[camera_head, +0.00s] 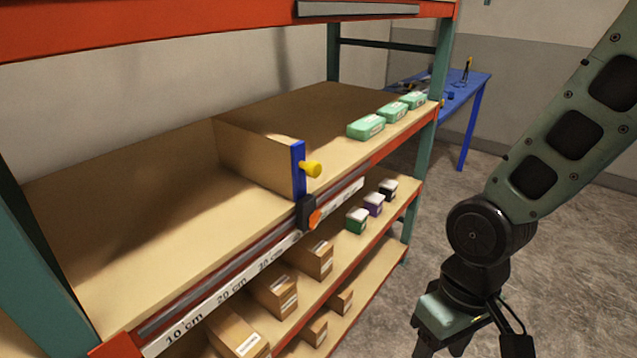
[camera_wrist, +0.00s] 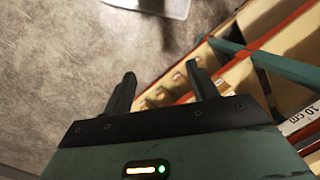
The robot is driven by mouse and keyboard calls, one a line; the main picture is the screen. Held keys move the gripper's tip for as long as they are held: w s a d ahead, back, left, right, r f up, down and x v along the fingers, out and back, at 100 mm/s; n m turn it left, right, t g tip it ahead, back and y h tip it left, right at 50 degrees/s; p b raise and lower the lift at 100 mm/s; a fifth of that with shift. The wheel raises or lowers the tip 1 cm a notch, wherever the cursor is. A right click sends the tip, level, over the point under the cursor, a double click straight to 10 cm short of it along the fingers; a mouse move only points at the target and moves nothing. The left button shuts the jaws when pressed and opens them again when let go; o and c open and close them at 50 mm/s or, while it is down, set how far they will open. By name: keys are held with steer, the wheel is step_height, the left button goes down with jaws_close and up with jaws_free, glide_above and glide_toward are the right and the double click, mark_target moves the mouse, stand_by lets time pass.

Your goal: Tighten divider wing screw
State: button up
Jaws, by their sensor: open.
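The divider (camera_head: 255,155) stands upright across the upper shelf (camera_head: 120,210) in the head view. A blue upright (camera_head: 298,168) caps its front end, and the yellow wing screw (camera_head: 312,169) sticks out from it to the right. Below it, a black clamp (camera_head: 306,213) with an orange part (camera_head: 314,218) sits at the shelf's front rail. My arm hangs at the right of the head view, well apart from the screw, with its gripper pointing down and partly cut off by the frame. In the wrist view my gripper (camera_wrist: 162,88) is open and empty, its two fingers spread over the floor and shelf.
Green-and-white boxes (camera_head: 366,127) stand on the upper shelf right of the divider. Cardboard boxes (camera_head: 278,294) and small coloured containers (camera_head: 357,221) fill lower shelves. A ruler strip (camera_head: 225,292) runs along the front. A blue table (camera_head: 468,90) stands behind. The floor before the rack is clear.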

steer(key=s+a+r+n+t, duration=0.1)
steer(key=s+r, duration=0.1)
steer(key=r, duration=0.2)
steer(key=s+a+r+n, duration=0.1)
steer(key=r, duration=0.4)
steer(key=shift+s+a+r+n+t, duration=0.25)
steer(key=shift+s+a+n+t, duration=0.05)
steer(key=shift+s+a+t, duration=0.1)
steer(key=shift+s+r, duration=0.15)
steer(key=shift+r, duration=0.2)
steer(key=c, duration=0.5)
steer(key=m+t+y+p, duration=0.5)
steer(key=t+y+p, duration=0.2)
steer(key=t+y, duration=0.5)
glide_toward(318, 221)
steer(key=shift+g+y, duration=0.5)
steer(key=shift+y, duration=0.1)
steer(key=p+x, duration=0.2)
steer(key=x, duration=0.1)
steer(key=p+x, duration=0.3)
steer(key=shift+w+p, duration=0.35)
steer(key=shift+w, duration=0.1)
steer(key=shift+c, duration=0.2)
steer(key=shift+x, duration=0.75)
jaws_close()
